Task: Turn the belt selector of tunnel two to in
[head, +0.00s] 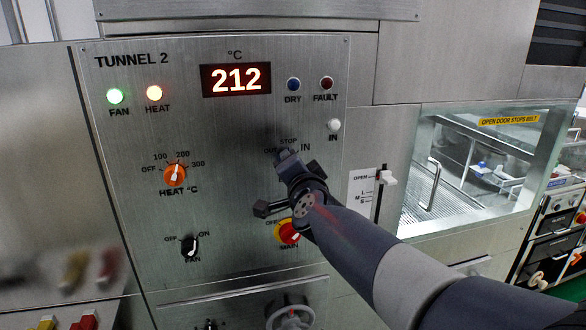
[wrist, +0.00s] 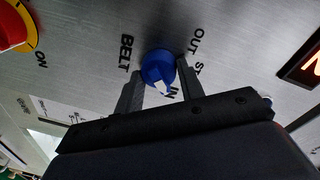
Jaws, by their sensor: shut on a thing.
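The belt selector (wrist: 157,66) is a blue knob with a white pointer mark, next to the word BELT in the wrist view. The pointer is turned toward the word IN, away from OUT. My gripper (wrist: 160,78) has one finger on each side of the knob and is shut on it. In the head view my gripper (head: 285,153) is at the OUT, STOP, IN labels of the Tunnel 2 panel (head: 130,235) and hides the knob. The IN lamp (head: 334,125) is pale white; I cannot tell whether it is lit.
The red and yellow main switch (head: 288,233) is just below my wrist. The orange heat knob (head: 175,173) and black fan knob (head: 190,246) are to the left. A slider (head: 387,178) sticks out to the right, beside a glass door (head: 470,170). The display (head: 236,79) reads 212.

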